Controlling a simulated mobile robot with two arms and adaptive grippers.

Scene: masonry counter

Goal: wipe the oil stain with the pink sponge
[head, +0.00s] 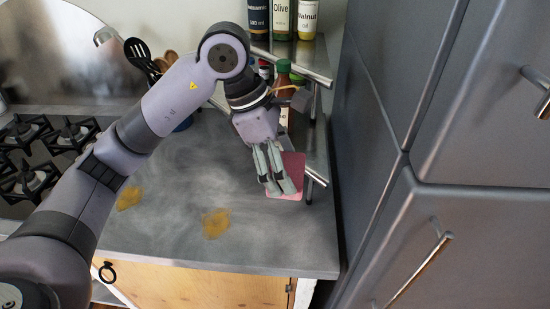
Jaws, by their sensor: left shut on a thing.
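My left gripper (280,187) reaches over the right part of the grey counter, pointing down. It is shut on the pink sponge (293,169), which shows behind and beside the fingers. I cannot tell whether the sponge touches the counter. One yellow-brown oil stain (216,223) lies on the counter to the left of and nearer than the gripper. Another yellow-brown stain (129,198) lies further left, beside my left arm. The sponge is apart from both stains. My right gripper is not in view.
A metal shelf (313,76) with several bottles, one labelled Olive (281,18), stands at the back right. Grey cabinets (440,130) close off the right side. A gas stove (42,140) and utensils (142,55) are at the left. The counter's front middle (270,245) is clear.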

